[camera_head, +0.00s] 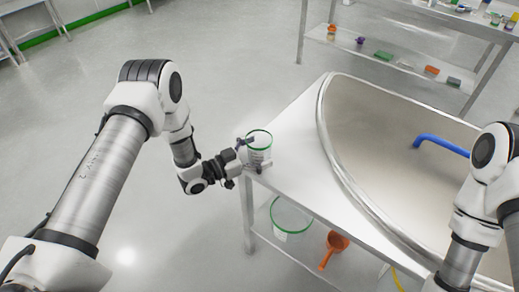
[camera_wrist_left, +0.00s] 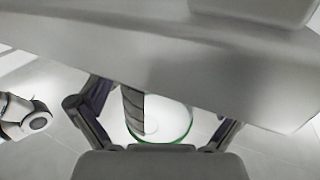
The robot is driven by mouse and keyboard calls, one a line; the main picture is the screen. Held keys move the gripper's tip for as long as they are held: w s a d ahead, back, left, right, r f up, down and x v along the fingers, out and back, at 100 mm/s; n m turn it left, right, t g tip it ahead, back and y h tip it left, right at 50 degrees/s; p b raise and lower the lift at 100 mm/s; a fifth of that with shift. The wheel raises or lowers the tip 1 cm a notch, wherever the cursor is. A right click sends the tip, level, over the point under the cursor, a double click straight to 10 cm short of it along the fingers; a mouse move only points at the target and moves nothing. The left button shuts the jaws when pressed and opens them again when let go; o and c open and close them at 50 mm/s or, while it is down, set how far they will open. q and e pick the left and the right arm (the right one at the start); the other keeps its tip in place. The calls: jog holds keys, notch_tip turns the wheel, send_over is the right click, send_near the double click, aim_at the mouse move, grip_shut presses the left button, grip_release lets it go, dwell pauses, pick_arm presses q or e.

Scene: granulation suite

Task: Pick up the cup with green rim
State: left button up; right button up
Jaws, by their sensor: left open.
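The clear cup with green rim (camera_head: 260,141) stands upright at the near left corner of the white table in the head view. My left gripper (camera_head: 254,155) is at the cup from its left, with its fingers open on either side of it. In the left wrist view the cup (camera_wrist_left: 174,124) shows between the two spread dark fingers, with its green rim curving below. Whether a finger touches the cup cannot be told. My right arm is at the right edge, and its gripper is out of view.
A large metal basin (camera_head: 375,125) with a blue handle-like piece (camera_head: 440,145) takes up the table's right side. A clear green-rimmed container (camera_head: 291,216) and an orange scoop (camera_head: 334,247) are on the lower shelf. Another shelf unit (camera_head: 390,58) stands behind. Floor at left is open.

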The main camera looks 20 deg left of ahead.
pick_arm(q)
jog(key=c, duration=1.2)
jog(key=shift+o, duration=0.2)
jog(key=shift+a, duration=0.1)
